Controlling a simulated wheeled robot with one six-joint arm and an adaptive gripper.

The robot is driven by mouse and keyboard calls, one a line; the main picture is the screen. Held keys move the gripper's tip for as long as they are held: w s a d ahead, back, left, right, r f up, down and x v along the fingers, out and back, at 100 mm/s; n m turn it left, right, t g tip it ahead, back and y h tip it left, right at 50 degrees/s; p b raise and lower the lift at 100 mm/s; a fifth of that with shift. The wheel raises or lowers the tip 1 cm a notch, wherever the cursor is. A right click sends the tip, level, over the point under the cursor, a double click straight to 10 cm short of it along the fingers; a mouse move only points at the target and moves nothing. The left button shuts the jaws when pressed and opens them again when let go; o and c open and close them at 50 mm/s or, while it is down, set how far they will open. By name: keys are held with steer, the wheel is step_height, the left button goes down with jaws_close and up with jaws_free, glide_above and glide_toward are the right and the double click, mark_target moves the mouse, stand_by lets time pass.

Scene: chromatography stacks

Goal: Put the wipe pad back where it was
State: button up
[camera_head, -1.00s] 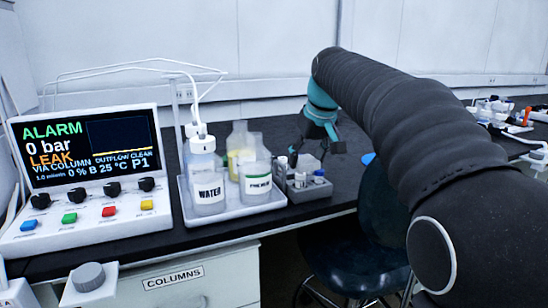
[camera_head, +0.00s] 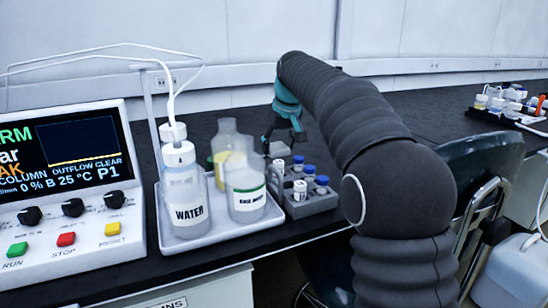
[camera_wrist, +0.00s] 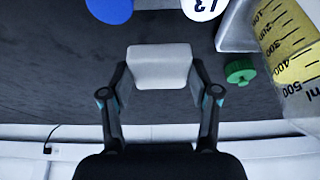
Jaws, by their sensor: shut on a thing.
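The wipe pad (camera_wrist: 160,66) is a pale grey block in the wrist view. My gripper (camera_wrist: 160,75) is shut on it, with one finger on each side. In the head view my gripper (camera_head: 284,138) points down over the dark bench, behind the vial rack, and the pad (camera_head: 279,150) shows small and pale below it. I cannot tell whether the pad touches the bench.
The grey vial rack (camera_head: 312,204) holds blue- and white-capped vials. Left of it, a white tray (camera_head: 215,240) carries bottles, one labelled WATER (camera_head: 184,195). A green cap (camera_wrist: 240,72) lies right of the pad. A chair (camera_head: 470,180) stands at the bench front.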

steer(key=shift+w+a+f, duration=0.25)
steer(key=shift+w+f, duration=0.1)
steer(key=shift+w, duration=0.15)
steer(key=shift+w+a+f, duration=0.2)
steer(key=shift+w+f, duration=0.15)
steer(key=shift+w, duration=0.1)
steer(key=shift+f, duration=1.95)
steer(key=o, duration=1.1)
steer(key=shift+f, duration=0.1)
steer(key=v, duration=1.2)
steer(key=shift+s, duration=0.15)
